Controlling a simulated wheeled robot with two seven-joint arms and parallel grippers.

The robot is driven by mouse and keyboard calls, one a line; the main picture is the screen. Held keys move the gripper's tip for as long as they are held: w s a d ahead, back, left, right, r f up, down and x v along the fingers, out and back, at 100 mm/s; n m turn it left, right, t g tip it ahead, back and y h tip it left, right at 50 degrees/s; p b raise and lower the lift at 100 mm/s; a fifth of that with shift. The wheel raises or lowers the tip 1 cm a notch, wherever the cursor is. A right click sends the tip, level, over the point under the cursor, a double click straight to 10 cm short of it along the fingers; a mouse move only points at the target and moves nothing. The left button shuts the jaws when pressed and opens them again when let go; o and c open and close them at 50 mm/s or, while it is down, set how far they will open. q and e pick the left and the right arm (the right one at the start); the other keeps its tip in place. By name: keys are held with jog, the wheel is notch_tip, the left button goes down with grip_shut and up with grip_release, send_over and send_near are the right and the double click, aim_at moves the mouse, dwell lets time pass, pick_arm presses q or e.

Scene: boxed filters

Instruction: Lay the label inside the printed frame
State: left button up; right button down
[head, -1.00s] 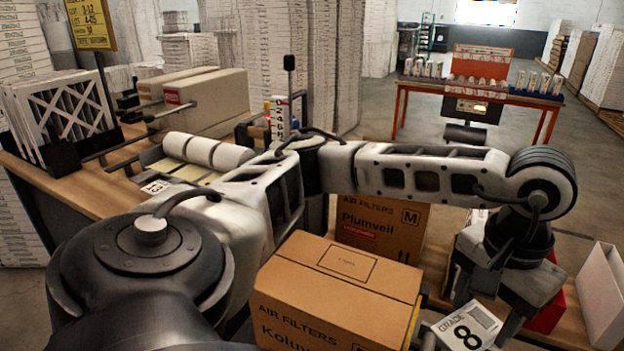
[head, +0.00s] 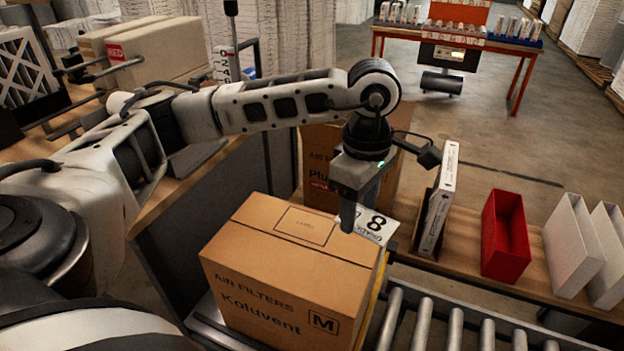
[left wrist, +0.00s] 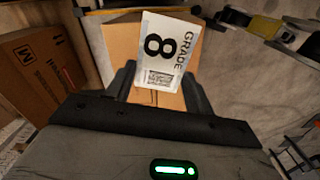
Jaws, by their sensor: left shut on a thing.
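The label (head: 372,226) is a white card marked "GRADE 8" with a small code block. My left gripper (head: 350,222) is shut on it, above the right side of the top of the Koluvent box (head: 262,278). In the left wrist view the label (left wrist: 161,52) stands out between the fingers of my left gripper (left wrist: 157,84), with the box (left wrist: 121,41) behind it. The printed frame (head: 305,226) is a thin rectangle on the box's top, toward its far edge, and is bare. It lies left of the label. My right gripper does not show.
A second box, Plumveil (head: 318,160), stands behind the Koluvent box. Rollers (head: 455,325) run to the right. A red bin (head: 505,235), white trays (head: 573,245) and a white-and-black binder-like item (head: 438,205) stand on the wooden shelf at right.

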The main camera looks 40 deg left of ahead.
pick_arm(q)
jog(key=a+n, duration=0.1)
jog(key=n, duration=0.5)
jog(key=w+a+n, duration=0.1)
jog(key=n, duration=0.1)
jog(key=shift+a+f+n, duration=0.3)
jog(key=shift+f+n, duration=0.1)
jog(key=w+a+f+n, duration=0.1)
jog(key=a+n, duration=0.4)
jog(key=n, duration=1)
jog(key=w+a+f+n, duration=0.1)
jog(key=a+n, duration=0.3)
jog(key=n, duration=1.1)
jog(key=shift+a+f, duration=0.2)
jog(key=shift+a, duration=0.2)
